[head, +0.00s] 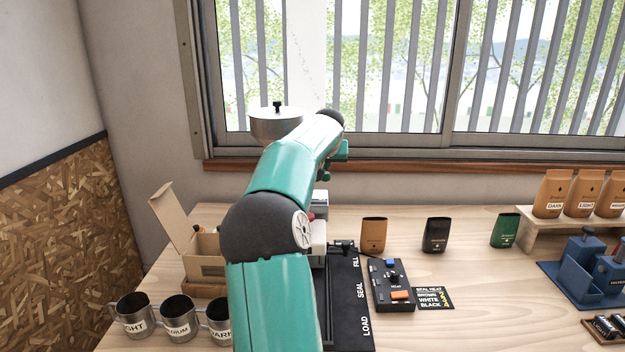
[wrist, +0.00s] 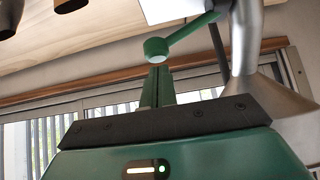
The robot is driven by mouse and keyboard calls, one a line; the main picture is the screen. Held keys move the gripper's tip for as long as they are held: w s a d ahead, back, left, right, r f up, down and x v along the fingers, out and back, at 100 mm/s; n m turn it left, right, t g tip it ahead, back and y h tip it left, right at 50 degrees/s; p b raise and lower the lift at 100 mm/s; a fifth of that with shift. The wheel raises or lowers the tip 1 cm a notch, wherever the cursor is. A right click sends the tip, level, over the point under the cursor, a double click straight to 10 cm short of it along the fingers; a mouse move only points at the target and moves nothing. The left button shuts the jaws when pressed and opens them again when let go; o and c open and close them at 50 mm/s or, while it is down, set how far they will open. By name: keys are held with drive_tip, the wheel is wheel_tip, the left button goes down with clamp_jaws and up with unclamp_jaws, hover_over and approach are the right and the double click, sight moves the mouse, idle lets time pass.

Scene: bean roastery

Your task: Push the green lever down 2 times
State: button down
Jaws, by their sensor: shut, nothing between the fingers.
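The green lever (wrist: 185,36) shows in the wrist view, a slanting arm with a round knob at its left end, joined at its right end to a pale and metal machine. My gripper (wrist: 158,72) is shut and empty, its fingertips just below the knob in the picture. I cannot tell whether they touch it. In the head view my arm covers most of the machine. A small green part shows right of the arm's end, and I cannot tell whether it is lever or gripper.
A metal hopper (head: 276,124) rises behind my arm. A black strip marked LOAD, SEAL, FILL (head: 349,300) and a control box (head: 389,287) lie right of it. Metal mugs (head: 177,318) and a cardboard box (head: 203,249) stand left. Several bags stand at the back right, near a blue device (head: 590,268).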

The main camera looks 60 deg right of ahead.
sight(325, 175)
drive_tip(key=shift+f, duration=1.85)
drive_tip(key=shift+r, duration=3.1)
